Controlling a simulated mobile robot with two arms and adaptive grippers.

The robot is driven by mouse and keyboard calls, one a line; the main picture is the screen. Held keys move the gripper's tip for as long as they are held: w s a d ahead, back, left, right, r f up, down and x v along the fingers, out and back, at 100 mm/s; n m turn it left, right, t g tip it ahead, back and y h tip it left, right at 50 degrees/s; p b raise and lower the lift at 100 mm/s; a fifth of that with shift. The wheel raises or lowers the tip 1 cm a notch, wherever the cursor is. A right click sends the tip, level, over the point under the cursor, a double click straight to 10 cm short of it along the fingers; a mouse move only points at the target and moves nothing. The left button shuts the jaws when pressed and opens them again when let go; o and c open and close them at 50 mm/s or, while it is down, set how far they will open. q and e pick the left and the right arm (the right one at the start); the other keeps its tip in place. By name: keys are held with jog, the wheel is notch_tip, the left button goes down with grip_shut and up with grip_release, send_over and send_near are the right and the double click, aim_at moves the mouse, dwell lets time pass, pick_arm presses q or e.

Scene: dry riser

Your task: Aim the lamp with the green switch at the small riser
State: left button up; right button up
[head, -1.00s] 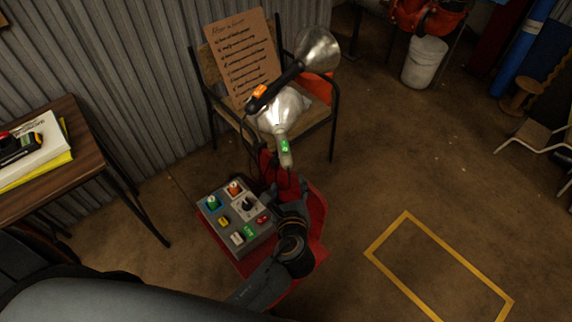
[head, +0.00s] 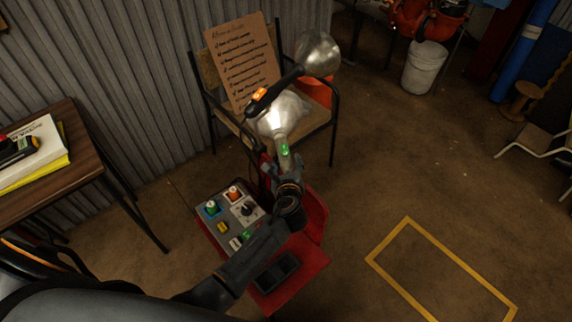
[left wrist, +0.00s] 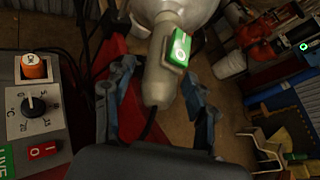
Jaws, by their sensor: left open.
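The lamp with the green switch (head: 284,150) stands above the red stand, its silver shade (head: 280,115) towards the chair and its grey handle towards me. In the left wrist view its green switch (left wrist: 180,48) sits on the handle (left wrist: 158,86). My left gripper (head: 280,168) is open at the handle; in the left wrist view its fingers (left wrist: 160,90) are on both sides of the handle, and I cannot tell whether they touch it. A second lamp with an orange switch (head: 260,96) points up and right. I cannot pick out the small riser. My right gripper is not in view.
A control box (head: 222,226) with coloured buttons and a knob sits on the red stand (head: 308,262), partly behind my left arm. A chair (head: 331,120) holding a written board (head: 242,62) is behind the lamps. A wooden table (head: 85,165) is left. Floor to the right is clear around a yellow outline (head: 385,240).

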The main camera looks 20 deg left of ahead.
pick_arm(q)
grip_shut()
jog(key=shift+a+r, duration=0.1)
jog(key=m+h+p, duration=0.1)
jog(key=p, duration=0.1)
jog(key=a+m+h+p, duration=0.1)
jog(key=a+m+t+h+p, duration=0.1)
jog(key=h+p, duration=0.1)
jog(key=shift+s+r+p, duration=0.25)
jog(key=shift+s+p, duration=0.05)
jog(key=h, duration=0.1)
jog(key=m, duration=0.1)
jog(key=m+h, duration=0.1)
jog(key=shift+a+f+h, duration=0.3)
jog(key=shift+a, duration=0.05)
grip_release()
